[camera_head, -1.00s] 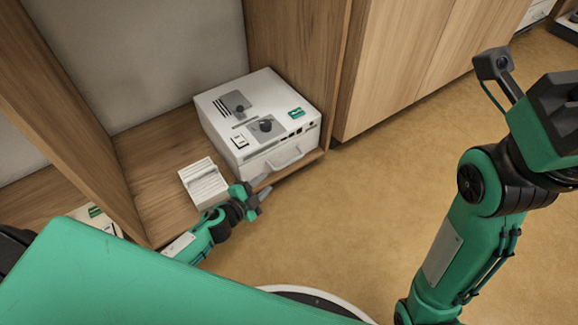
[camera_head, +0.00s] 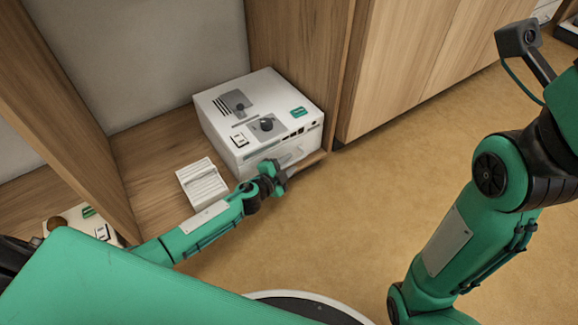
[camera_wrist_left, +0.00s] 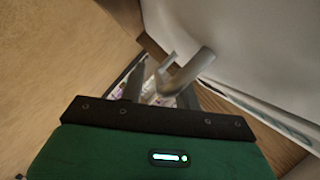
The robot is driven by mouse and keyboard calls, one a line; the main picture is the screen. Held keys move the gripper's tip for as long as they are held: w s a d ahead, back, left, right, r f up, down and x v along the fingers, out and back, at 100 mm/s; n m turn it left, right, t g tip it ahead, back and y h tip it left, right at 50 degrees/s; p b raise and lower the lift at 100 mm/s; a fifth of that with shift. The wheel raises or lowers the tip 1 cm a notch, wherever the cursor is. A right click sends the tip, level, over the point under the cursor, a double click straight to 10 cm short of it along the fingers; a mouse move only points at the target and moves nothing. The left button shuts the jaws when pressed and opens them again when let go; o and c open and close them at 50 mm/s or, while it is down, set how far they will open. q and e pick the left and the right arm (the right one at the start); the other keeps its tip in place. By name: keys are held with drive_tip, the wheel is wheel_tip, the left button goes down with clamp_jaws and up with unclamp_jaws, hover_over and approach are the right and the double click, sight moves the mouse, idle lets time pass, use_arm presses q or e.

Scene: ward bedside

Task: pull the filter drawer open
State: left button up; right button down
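The white box-shaped machine (camera_head: 225,110) stands on the wooden shelf, with dark controls and a green label on top. In the left wrist view, a grey curved handle (camera_wrist_left: 192,70) sticks out from the pale front. The left gripper (camera_wrist_left: 160,92) is open there, its fingers on either side of the handle's near end. I cannot tell whether they touch it. My right arm stands at the right of the head view; its fingers are out of frame.
A white ribbed block (camera_head: 203,184) lies on the shelf, left of the machine. A wooden side panel (camera_head: 300,60) rises just right of the machine. The brown floor (camera_head: 350,210) in front is clear.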

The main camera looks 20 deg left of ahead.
use_arm(q)
drive_tip(key=shift+w+d+f, duration=0.1)
drive_tip(key=shift+w, duration=0.2)
clamp_jaws()
